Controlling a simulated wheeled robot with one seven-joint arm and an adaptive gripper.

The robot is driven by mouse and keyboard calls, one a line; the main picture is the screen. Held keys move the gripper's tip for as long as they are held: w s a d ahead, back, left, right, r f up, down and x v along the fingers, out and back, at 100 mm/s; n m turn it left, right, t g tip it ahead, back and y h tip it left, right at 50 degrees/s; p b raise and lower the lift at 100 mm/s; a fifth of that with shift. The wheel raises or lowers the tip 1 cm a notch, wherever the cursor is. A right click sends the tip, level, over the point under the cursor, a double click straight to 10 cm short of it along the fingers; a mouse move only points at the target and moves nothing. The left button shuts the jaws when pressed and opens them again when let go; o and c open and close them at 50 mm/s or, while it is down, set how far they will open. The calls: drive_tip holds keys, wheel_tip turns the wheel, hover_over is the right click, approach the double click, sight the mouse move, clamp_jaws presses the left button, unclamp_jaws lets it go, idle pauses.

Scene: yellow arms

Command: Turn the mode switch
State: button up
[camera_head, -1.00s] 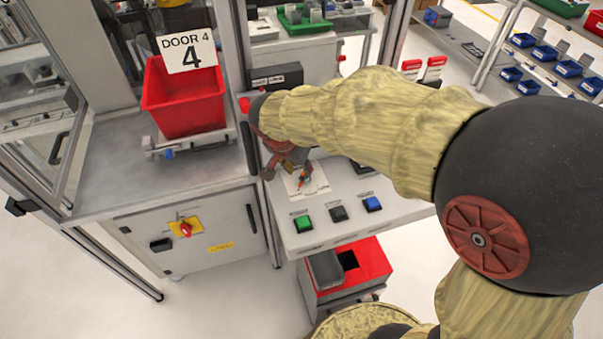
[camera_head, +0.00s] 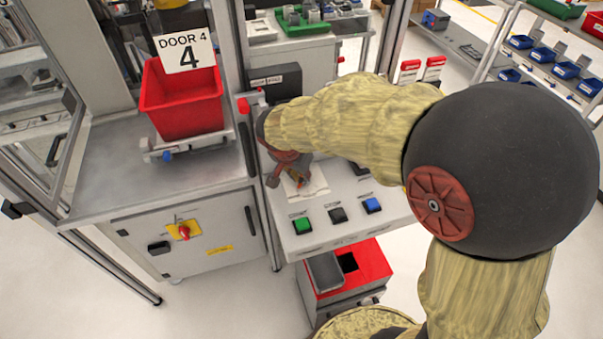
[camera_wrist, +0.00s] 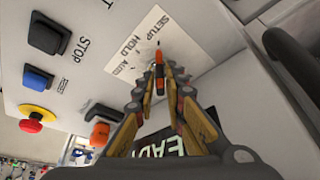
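The mode switch is a slim orange-red handle (camera_wrist: 158,70) on a pale label plate (camera_wrist: 140,48) marked SETUP, HOLD and a third, blurred word. The plate is on the white sloped panel (camera_head: 325,234), where the switch is mostly hidden by my gripper in the head view. My gripper (camera_wrist: 164,76) reaches down to the plate. Its two fingers are apart, one on each side of the handle in the wrist view, and the handle shows between and past the tips. I cannot tell whether either finger touches it.
A green button (camera_head: 302,225), a black button (camera_head: 338,215) and a blue button (camera_head: 372,205) line the panel's front. A red emergency stop (camera_wrist: 31,124) and a dark display (camera_wrist: 160,147) are near my fingers. A red bin (camera_head: 182,98) stands left of the panel.

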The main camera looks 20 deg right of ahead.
clamp_jaws()
